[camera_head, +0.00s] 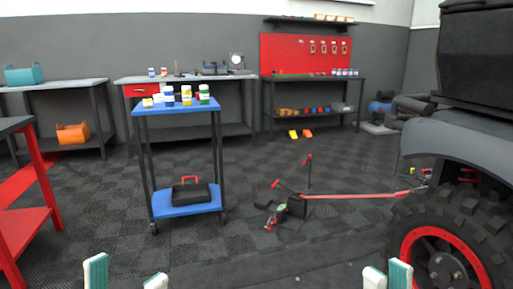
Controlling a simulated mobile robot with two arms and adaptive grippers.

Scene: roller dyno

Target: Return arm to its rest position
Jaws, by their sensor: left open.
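My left gripper (125,279) shows at the bottom edge, left of the middle. Its two white-and-teal fingertips stand apart with only floor between them. My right gripper (387,277) shows at the bottom edge, right of the middle, in front of the big wheel. Its fingertips appear side by side in the picture, and I cannot tell whether they meet. No object shows in either gripper. Both arms are below the picture, so their pose is hidden.
A blue cart (189,211) with bottles and a black toolbox stands ahead. A red jack (291,207) with a long handle lies on the floor near the vehicle wheel (438,262). A red shelf frame (43,172) stands at left. Workbenches (185,80) line the back wall.

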